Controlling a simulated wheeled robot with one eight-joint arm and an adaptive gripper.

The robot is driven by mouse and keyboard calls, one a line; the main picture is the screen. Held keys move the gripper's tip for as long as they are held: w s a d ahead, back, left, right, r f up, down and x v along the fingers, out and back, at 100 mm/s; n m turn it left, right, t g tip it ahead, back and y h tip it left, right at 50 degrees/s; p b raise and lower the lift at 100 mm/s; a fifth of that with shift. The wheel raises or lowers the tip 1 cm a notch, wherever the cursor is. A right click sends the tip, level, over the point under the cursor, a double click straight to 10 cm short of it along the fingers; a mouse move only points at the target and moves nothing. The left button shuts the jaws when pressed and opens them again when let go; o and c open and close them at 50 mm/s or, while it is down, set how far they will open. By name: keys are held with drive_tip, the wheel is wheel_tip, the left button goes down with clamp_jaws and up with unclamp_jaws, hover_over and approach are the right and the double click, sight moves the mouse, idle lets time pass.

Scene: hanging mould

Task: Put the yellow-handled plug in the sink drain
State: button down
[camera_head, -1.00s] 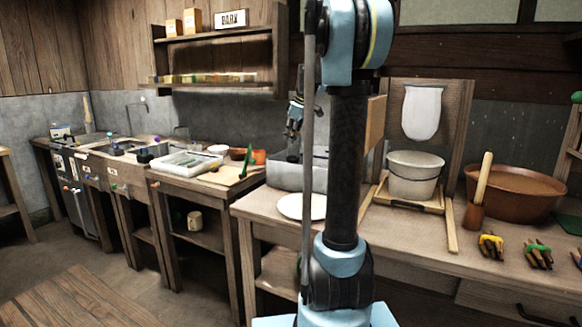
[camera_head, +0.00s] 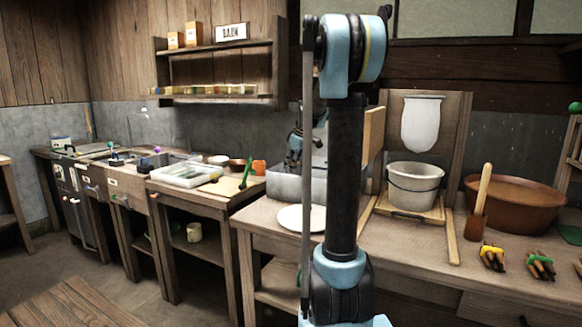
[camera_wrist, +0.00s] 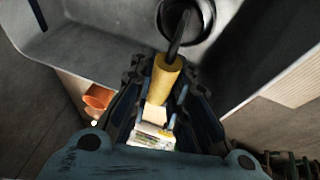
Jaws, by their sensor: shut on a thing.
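My gripper (camera_wrist: 165,72) is shut on the yellow handle of the plug (camera_wrist: 165,80). A dark shaft runs from the handle away from me, towards a dark round opening or ring (camera_wrist: 188,20) in the sink floor. I cannot tell how much of that ring is the drain and how much is the plug, or whether they touch. The grey sink (camera_wrist: 100,42) surrounds this spot. In the head view my gripper (camera_head: 292,160) hangs over the sink (camera_head: 284,188), left of my arm column; the plug is not discernible there.
A white plate (camera_head: 297,218) lies on the bench in front of the sink. A white bucket (camera_head: 413,188), a brown tub (camera_head: 515,200) and several clamps stand to the right. Orange pots (camera_wrist: 98,98) show beside the sink in the wrist view.

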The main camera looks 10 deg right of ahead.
drive_tip(key=shift+f, duration=0.2)
drive_tip(key=c, duration=1.5)
unclamp_jaws()
drive_tip(key=shift+r, duration=0.35)
drive_tip(key=v, duration=1.1)
drive_tip(key=shift+s+d+r, duration=0.1)
drive_tip(key=shift+s+r, duration=0.05)
drive_tip(key=shift+r, duration=0.2)
